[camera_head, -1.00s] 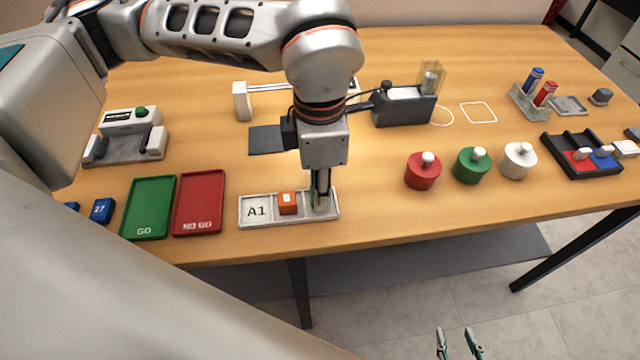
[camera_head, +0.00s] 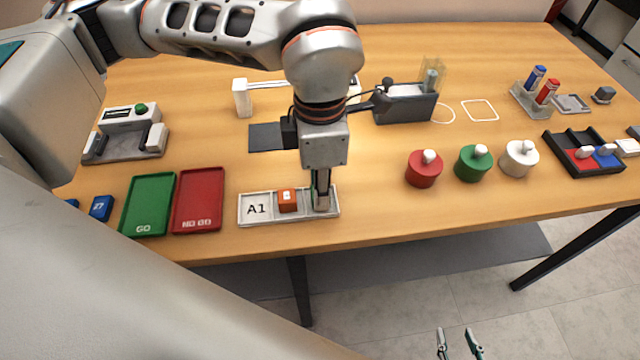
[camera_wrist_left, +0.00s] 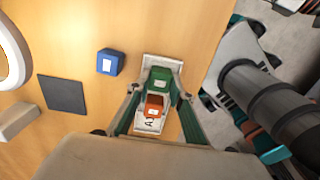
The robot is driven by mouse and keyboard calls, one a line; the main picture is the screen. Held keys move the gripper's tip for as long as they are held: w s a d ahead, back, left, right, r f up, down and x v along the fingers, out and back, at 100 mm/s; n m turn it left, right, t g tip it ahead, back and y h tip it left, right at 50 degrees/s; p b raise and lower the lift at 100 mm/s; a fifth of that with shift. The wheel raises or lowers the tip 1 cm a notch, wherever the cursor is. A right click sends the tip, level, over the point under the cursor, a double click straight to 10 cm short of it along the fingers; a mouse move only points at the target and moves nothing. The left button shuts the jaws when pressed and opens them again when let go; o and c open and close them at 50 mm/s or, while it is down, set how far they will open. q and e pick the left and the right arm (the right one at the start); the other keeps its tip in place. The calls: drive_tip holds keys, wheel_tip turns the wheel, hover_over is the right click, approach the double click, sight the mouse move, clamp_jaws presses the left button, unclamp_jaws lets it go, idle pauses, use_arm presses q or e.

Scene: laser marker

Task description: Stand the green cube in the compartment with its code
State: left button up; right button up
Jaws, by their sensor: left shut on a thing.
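My left gripper (camera_head: 321,203) points straight down at the right end of a pale tray (camera_head: 256,222). It is shut on the green cube (camera_wrist_left: 159,80), seen between its fingers in the left wrist view. The cube is in or just above the compartment at that end; I cannot tell if it touches the floor. The fingers hide most of it in the head view. An orange cube (camera_head: 287,201) sits in the middle compartment. The left compartment is empty and shows A1. The code under the green cube is hidden. My right gripper (camera_head: 457,346) is open and empty at the bottom edge.
Green GO (camera_head: 148,205) and red NO GO (camera_head: 198,200) trays lie left of the pale tray. A blue cube (camera_wrist_left: 110,62) stands near it in the wrist view. Red (camera_head: 423,170), green (camera_head: 472,164) and white (camera_head: 518,159) knobbed cylinders stand right, with bare table between.

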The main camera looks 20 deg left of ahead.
use_arm(q)
drive_tip(key=o, duration=1)
wheel_tip(320, 180, up, 12)
drive_tip(key=shift+r, duration=0.1)
